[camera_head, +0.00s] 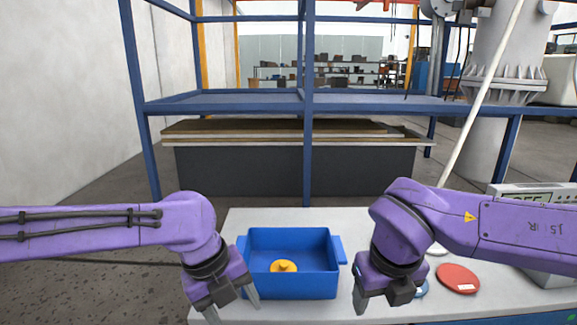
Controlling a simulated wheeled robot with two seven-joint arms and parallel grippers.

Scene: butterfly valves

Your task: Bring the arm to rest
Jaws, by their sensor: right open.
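Both my purple arms hang over the near table. My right gripper (384,299) points down just right of the blue bin, open, with nothing seen between its fingers. My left gripper (232,306) points down at the bin's left front corner. Its two fingers show apart, with nothing seen between them. The blue bin (291,238) stands between the grippers. A yellow-orange valve part (284,266) lies inside it. A red disc (458,278) lies on the table to the right. A blue disc (422,288) is partly hidden behind my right gripper.
The light table (345,217) has bare space behind the bin. A device with a display (530,197) stands at the right edge. A blue frame (307,150) and a dark platform (240,168) stand beyond the table. A pale slanted pole (480,95) rises behind my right arm.

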